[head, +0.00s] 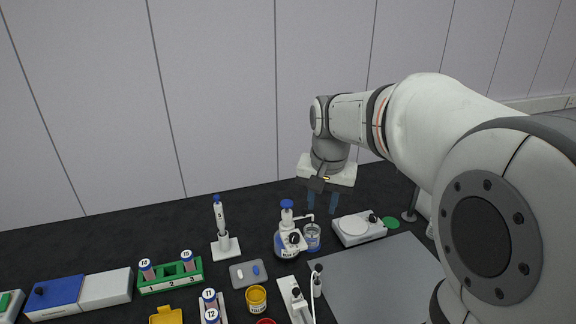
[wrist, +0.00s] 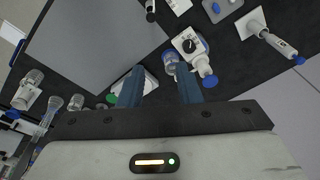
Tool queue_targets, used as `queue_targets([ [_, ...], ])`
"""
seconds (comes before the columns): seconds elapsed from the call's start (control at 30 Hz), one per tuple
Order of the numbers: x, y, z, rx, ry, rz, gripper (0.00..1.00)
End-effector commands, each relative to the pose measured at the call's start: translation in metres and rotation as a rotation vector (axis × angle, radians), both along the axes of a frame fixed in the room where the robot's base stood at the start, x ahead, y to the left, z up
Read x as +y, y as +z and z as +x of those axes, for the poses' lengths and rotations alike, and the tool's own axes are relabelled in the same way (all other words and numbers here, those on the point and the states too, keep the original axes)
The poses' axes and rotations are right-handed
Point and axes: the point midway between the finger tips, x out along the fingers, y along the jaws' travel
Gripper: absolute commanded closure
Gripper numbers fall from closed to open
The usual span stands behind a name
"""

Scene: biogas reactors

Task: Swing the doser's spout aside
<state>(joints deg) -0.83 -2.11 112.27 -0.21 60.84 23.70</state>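The doser (head: 288,243) is a round bottle with a white pump head, a blue cap and a black knob, standing upright on the black bench. Its thin white spout (head: 304,217) points right, over a small glass beaker (head: 313,240) with blue contents. My gripper (head: 321,211) points down, above and behind the beaker, just right of the spout. Its two blue fingers are apart, with nothing held. In the wrist view, my gripper (wrist: 160,68) has the doser (wrist: 191,46) near its right fingertip; the spout is hard to make out there.
A white scale-like device (head: 360,229) and a green disc (head: 391,222) stand right of the beaker. A pipette on a stand (head: 222,240), a tray with pills (head: 240,274) and a green rack (head: 170,281) are to the left. A bare grey mat (head: 375,275) lies in front.

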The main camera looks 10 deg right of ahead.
Motion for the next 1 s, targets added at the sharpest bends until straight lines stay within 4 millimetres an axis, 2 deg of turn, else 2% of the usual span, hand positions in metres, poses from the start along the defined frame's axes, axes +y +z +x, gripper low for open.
queue_targets([
  [0.03,0.0,-0.007,0.023,0.02,-0.042,0.006,0.69],
  [0.1,0.0,-0.014,0.05,0.041,-0.103,0.014,0.69],
  [0.3,0.0,-0.044,0.122,0.1,-0.274,0.03,0.69],
  [0.4,-0.001,-0.06,0.149,0.122,-0.344,0.033,0.69],
  [0.5,-0.001,-0.074,0.168,0.139,-0.398,0.035,0.69],
  [0.7,-0.001,-0.088,0.184,0.155,-0.448,0.036,0.69],
  [0.87,-0.001,-0.096,0.185,0.155,-0.452,0.037,0.69],
  [1.0,-0.001,-0.11,0.185,0.155,-0.451,0.037,0.69],
])
